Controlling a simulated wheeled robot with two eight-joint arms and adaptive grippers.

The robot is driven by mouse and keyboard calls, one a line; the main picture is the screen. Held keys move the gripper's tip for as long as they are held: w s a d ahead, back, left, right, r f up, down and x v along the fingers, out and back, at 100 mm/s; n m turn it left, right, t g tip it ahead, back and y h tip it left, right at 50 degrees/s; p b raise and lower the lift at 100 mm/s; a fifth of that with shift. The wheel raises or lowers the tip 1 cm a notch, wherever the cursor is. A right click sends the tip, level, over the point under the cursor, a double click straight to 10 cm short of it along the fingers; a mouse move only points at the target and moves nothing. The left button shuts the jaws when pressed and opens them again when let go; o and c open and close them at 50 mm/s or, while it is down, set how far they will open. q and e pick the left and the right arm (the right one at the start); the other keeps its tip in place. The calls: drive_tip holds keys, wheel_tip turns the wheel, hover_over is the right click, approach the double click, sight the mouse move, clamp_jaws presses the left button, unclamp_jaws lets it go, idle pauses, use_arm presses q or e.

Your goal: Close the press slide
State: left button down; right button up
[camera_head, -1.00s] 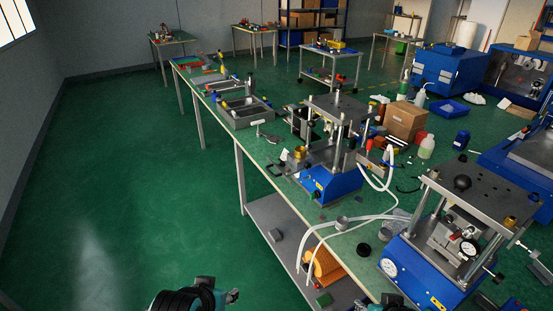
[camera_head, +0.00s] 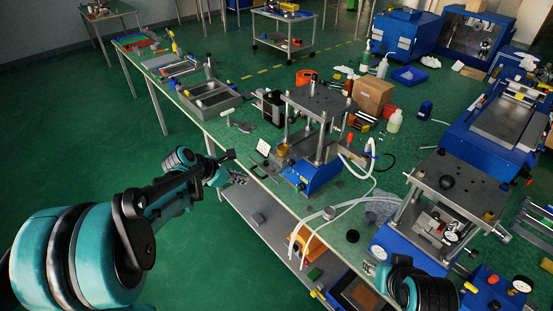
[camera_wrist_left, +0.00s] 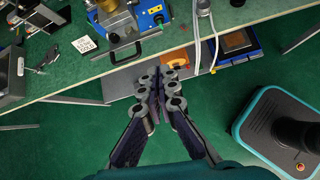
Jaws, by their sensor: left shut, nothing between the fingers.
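The press (camera_head: 318,112) in the middle of the bench has a blue base, steel posts and a thick top plate. Its slide shows in the left wrist view as a flat metal part with a black handle (camera_wrist_left: 125,50) at the bench's front edge. The handle also shows in the head view (camera_head: 262,147), toward the near-left side of the press. My left gripper (camera_head: 241,178) is off the front edge of the bench, apart from the handle. In the left wrist view its fingertips (camera_wrist_left: 159,82) are together and empty, below and right of the handle. My right gripper is not visible.
A metal tray (camera_head: 213,97) stands farther left on the bench. White hoses (camera_head: 318,218) hang over the front edge right of the press. A lower shelf (camera_head: 262,215) runs beneath. Open floor lies in front.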

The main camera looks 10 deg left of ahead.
use_arm(q)
drive_tip(key=w+n, duration=0.1)
drive_tip(key=w, duration=0.1)
drive_tip(key=b, duration=0.2)
approach(275, 173)
drive_tip(key=shift+s+f+x, duration=0.15)
drive_tip(key=shift+x, duration=1.45)
drive_tip(key=shift+s+f+x, duration=0.15)
drive_tip(key=shift+x, duration=1.5)
drive_tip(key=shift+a, duration=0.1)
drive_tip(key=shift+w+d, duration=0.3)
drive_tip(key=shift+w, duration=0.1)
drive_tip(key=w+d, duration=1.1)
drive_tip(key=w, duration=0.2)
drive_tip(key=shift+w, duration=0.35)
drive_tip(key=shift+a, duration=0.1)
